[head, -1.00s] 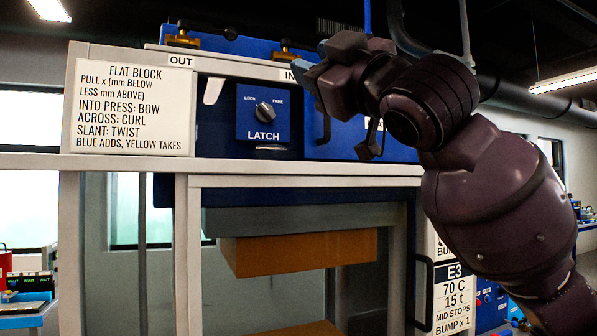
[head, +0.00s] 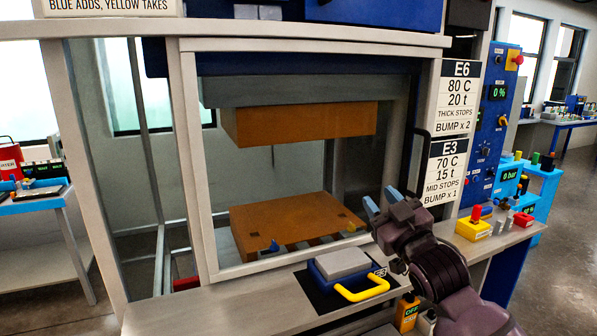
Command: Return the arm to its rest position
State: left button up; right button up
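My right gripper (head: 381,202) hangs above the bench ledge in front of the press, at lower right of the head view. Its two blue-tipped fingers stand apart with nothing visible between them, so it is open. It is to the right of and above a blue box with a grey block top (head: 343,263) and a yellow handle (head: 362,290), and apart from them. My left gripper is not in view.
The press has an orange upper block (head: 300,122) and an orange lower plate (head: 285,217) with an open gap between. The grey ledge (head: 200,312) is mostly clear at left. A yellow block with a red knob (head: 473,226) sits at right, below the E3 sign (head: 446,170).

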jog(key=s+d+f+m+g+h, duration=0.1)
jog(key=s+d+f+h, duration=0.15)
jog(key=f, duration=0.55)
jog(key=s+d+f+m+g+h, duration=0.15)
jog(key=s+f, duration=0.25)
jog(key=f, duration=0.5)
jog(key=s+d+f+m+g+h, duration=0.1)
jog(key=s+d+f+m, duration=0.15)
jog(key=f, duration=0.55)
jog(key=s+d+f+m+g+h, duration=0.1)
jog(key=s+d+f+g, duration=0.1)
jog(key=s+f, duration=0.7)
jog(key=s+d+f+m+g+h, duration=0.1)
jog(key=s+d+f+g, duration=0.2)
jog(key=s+f, duration=0.5)
jog(key=s, duration=0.4)
jog(key=shift+d+f+h, duration=0.15)
jog(key=shift+f+h, duration=0.15)
jog(key=shift+f, duration=0.05)
